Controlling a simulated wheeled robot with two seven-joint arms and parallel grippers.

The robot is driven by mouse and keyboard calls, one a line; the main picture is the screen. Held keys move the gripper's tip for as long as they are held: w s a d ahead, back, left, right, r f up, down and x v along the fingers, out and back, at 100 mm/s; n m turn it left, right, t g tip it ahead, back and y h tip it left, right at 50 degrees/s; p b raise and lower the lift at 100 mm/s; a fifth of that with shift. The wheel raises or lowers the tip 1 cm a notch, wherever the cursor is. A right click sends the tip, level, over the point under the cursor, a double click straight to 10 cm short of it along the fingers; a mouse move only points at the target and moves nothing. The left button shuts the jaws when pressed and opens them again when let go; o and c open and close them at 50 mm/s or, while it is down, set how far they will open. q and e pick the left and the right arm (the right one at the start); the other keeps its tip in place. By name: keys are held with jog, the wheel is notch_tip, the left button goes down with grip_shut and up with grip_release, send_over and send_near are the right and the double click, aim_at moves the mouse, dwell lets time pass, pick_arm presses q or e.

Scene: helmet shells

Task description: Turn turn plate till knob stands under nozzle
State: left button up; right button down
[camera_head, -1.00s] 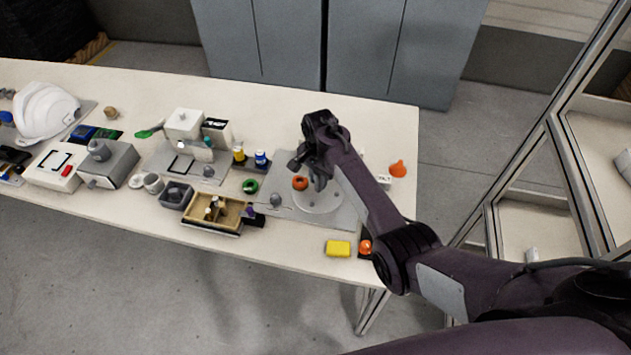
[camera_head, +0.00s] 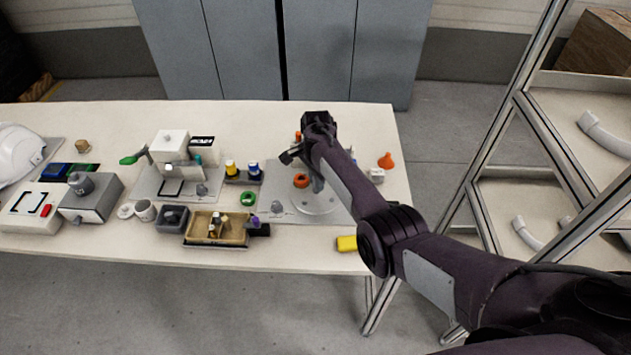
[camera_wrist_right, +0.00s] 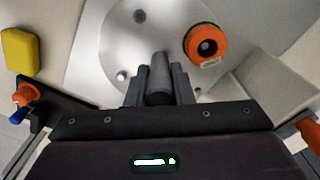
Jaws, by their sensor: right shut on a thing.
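The turn plate (camera_head: 312,203) is a pale round disc on a grey base board at the right part of the table. My right gripper (camera_head: 318,185) is over the disc. In the wrist view its fingers (camera_wrist_right: 160,85) are shut on a grey upright cylinder (camera_wrist_right: 159,70), which looks like the knob. An orange ring-shaped part (camera_wrist_right: 205,45) with a dark centre is beside it; I cannot tell whether it is the nozzle. My left gripper is out of view.
A yellow block (camera_head: 347,243) lies near the front edge, and an orange cone (camera_head: 386,161) stands at the right. A wooden tray (camera_head: 236,235), a green ring (camera_head: 248,199) and small bottles are left of the plate. A metal rack stands right of the table.

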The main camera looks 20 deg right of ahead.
jog(key=shift+r+m, duration=0.1)
jog(key=shift+m, duration=1.1)
jog(key=shift+a+m, duration=0.1)
jog(key=shift+m, duration=1.3)
jog(key=shift+m+b, duration=0.7)
jog(key=shift+m, duration=2.2)
jog(key=c, duration=1.3)
grip_release()
jog(key=shift+o, duration=0.2)
notch_tip(320, 180, up, 8)
jog(key=shift+f+p, duration=0.1)
jog(key=shift+p, duration=0.5)
